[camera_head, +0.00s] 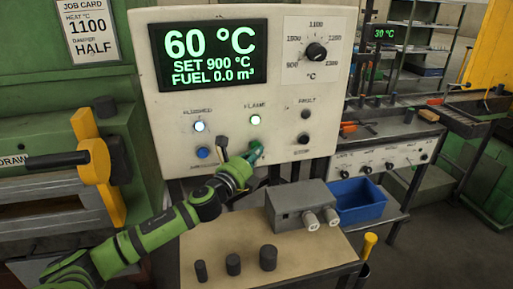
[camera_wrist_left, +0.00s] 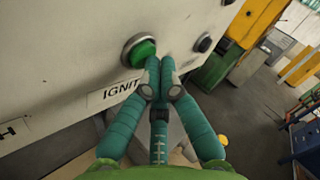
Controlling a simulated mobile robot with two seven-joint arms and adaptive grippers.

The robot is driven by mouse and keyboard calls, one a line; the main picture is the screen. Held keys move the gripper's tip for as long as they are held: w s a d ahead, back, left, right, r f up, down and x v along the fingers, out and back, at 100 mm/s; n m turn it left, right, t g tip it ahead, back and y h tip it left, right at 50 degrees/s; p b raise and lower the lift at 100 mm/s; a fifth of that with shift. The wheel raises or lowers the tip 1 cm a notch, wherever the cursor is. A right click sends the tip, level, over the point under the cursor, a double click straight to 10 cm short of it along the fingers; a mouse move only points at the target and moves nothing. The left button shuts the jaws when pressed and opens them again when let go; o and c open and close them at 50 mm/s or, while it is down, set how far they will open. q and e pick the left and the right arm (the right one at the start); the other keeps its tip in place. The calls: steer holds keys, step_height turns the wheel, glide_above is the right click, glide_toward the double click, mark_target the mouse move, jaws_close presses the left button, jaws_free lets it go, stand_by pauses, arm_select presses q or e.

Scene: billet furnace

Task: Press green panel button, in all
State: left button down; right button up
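The green button (camera_wrist_left: 141,52) sits in a dark ring on the pale control panel (camera_head: 180,90), above a label that starts "IGNIT". My left gripper (camera_wrist_left: 161,66) has its teal fingers together and empty, with the tips at the lower right edge of the button. I cannot tell whether they touch it. In the head view the left gripper (camera_head: 254,153) covers most of the button's place, below the FLAME lamp (camera_head: 255,120). That lamp and the PURGED lamp (camera_head: 199,126) are lit. My right gripper is not in view.
A blue button (camera_head: 202,152) is left of the gripper and a dark STOP button (camera_head: 303,138) is right. The display (camera_head: 212,55) reads 60 °C, SET 900 °C, FUEL 0.0. Below stand a grey box (camera_head: 303,205), a blue bin (camera_head: 358,201) and dark cylinders (camera_head: 233,264).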

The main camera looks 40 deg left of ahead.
arm_select(q)
steer(key=shift+s+d, duration=0.55)
steer(key=s+d+p, duration=0.1)
steer(key=s+d, duration=0.2)
steer(key=shift+s+d+p, duration=0.1)
steer(key=shift+d+p, duration=0.3)
stand_by(0.9)
